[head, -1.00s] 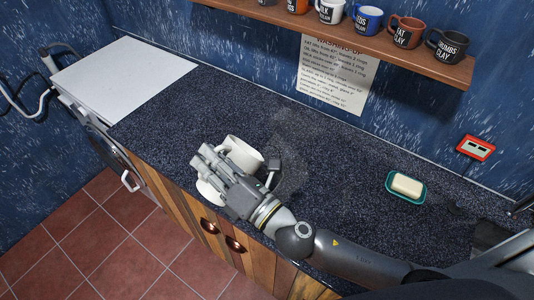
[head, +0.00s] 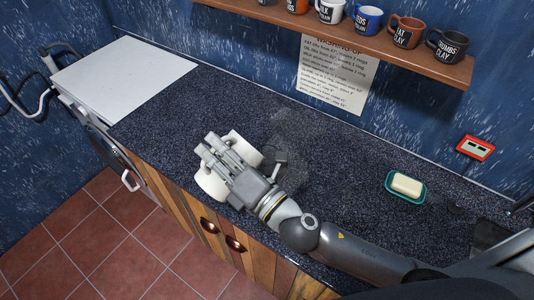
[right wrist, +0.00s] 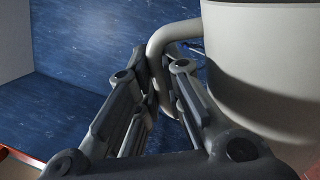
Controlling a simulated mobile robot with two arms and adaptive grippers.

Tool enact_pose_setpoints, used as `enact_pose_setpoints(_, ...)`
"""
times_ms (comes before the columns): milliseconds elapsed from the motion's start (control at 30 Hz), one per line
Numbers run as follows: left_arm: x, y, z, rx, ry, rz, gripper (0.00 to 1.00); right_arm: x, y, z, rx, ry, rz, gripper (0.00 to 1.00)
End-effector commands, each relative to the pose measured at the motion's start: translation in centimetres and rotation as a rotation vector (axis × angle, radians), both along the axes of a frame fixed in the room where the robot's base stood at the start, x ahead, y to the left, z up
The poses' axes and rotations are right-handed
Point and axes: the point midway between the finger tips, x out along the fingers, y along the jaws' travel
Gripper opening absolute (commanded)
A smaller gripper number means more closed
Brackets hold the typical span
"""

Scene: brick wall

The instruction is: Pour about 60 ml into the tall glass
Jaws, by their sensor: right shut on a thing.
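My right gripper (head: 212,150) is shut on the handle (right wrist: 160,65) of a cream-white vessel. The handle lies between the fingers in the right wrist view, and the vessel's rounded body (right wrist: 265,70) fills the right side. In the head view, white surfaces show behind the gripper (head: 247,152) and in front of it (head: 209,184). The gripper hides the middle, so I cannot tell whether they are one vessel. The vessel's contents are hidden. No tall glass shows clearly; a faint paler patch on the counter right of the gripper may be clear glass. My left gripper is out of view.
The dark speckled counter (head: 340,190) is mostly clear. A soap bar (head: 407,185) lies in a teal dish (head: 391,190) to the right. A shelf (head: 390,49) with several mugs hangs above. A white top (head: 125,80) lies at the far left.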

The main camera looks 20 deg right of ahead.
Motion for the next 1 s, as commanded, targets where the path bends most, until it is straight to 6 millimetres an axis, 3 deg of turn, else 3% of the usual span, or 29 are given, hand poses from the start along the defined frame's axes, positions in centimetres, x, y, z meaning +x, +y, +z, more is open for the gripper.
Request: enact_pose_setpoints(1000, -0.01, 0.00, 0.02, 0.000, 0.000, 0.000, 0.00, 0.37, -0.86, 0.66, 0.047, 0.019, 0.000, 0.00)
